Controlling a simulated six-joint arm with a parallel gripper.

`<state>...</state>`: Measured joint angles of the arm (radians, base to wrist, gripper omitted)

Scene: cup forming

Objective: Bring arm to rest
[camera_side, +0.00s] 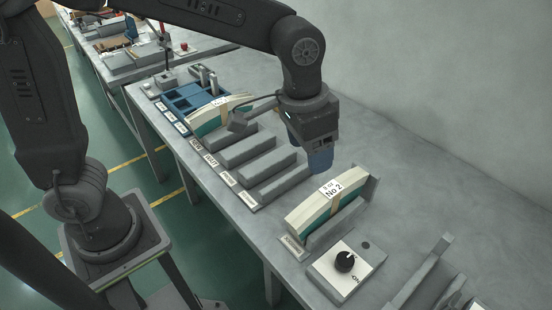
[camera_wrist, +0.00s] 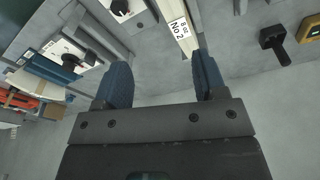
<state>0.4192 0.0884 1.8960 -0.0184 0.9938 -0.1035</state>
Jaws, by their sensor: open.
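My gripper (camera_side: 320,158) hangs above the grey bench, its blue fingers pointing down, behind and to the left of the "No 2" block in the side view. In the wrist view my gripper (camera_wrist: 163,85) has its two blue fingers spread apart with nothing between them. The block labelled "8 oz No 2" (camera_side: 312,218), cream with a green lower part, stands in a grey holder on the bench. It also shows in the wrist view (camera_wrist: 184,38), apparently beyond the right finger and not gripped.
A control box with a black knob (camera_side: 344,262) sits at the bench front. Grey slotted holders (camera_side: 250,150) and a blue tray (camera_side: 190,97) stand to the left. Another grey holder (camera_side: 425,275) is at lower right. Bare bench lies behind the block, near the wall.

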